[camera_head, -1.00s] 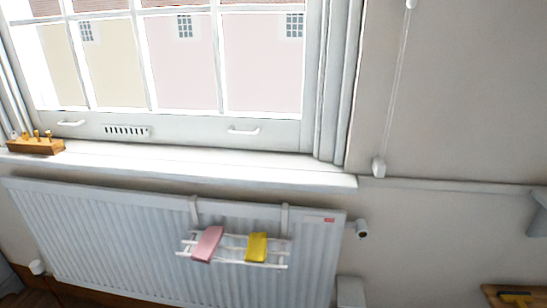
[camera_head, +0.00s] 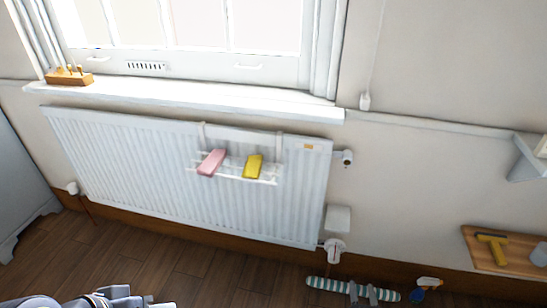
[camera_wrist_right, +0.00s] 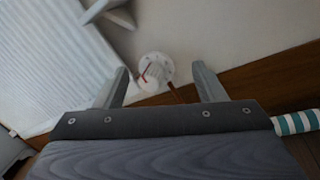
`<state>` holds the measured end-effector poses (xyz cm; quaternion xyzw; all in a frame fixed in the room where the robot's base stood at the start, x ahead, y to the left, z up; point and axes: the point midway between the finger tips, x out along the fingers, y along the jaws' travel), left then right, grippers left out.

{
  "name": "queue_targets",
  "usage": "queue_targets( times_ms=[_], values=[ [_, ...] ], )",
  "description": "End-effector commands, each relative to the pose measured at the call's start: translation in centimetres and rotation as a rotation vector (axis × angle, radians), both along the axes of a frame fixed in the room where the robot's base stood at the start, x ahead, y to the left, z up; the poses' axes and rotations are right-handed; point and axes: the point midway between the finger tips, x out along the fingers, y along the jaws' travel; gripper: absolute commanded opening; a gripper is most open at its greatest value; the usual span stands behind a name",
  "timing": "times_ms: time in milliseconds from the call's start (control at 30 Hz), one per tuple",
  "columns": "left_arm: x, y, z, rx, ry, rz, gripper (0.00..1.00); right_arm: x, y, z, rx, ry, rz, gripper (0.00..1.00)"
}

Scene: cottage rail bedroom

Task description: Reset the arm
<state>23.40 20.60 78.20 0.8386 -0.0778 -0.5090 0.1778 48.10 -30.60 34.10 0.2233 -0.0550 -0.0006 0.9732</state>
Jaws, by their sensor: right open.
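The white radiator (camera_head: 140,165) bears a rack (camera_head: 232,175) with a pink cloth (camera_head: 211,161) and a yellow cloth (camera_head: 253,166). A striped roll (camera_head: 325,285) lies low by the wall. Floor (camera_head: 190,268) is clear at centre.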

Motion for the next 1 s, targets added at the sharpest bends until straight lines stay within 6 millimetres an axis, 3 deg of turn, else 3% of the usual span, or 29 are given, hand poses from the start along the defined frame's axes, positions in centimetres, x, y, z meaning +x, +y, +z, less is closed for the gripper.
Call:
queue_targets(
  times_ms=[267,367,500,700,1000],
  values=[
    [0.0,0.0,0.0,0.000,0.001,0.000,0.36,3.0,1.4,8.3,-0.206,-0.120,0.287,0.64],
    [0.0,0.0,0.0,0.000,0.001,0.000,0.36,3.7,2.7,12.5,-0.321,-0.177,0.436,0.64],
    [0.0,0.0,0.0,0.000,0.001,0.000,0.36,3.5,5.8,19.9,-0.547,-0.274,0.708,0.64],
    [0.0,0.0,0.0,0.000,0.001,0.000,0.36,0.0,10.1,29.0,-0.919,-0.393,1.068,0.64],
    [0.0,0.0,0.0,0.000,0.001,0.000,0.36,-8.9,13.2,38.3,-1.537,-0.512,1.440,0.64]
  ],
)
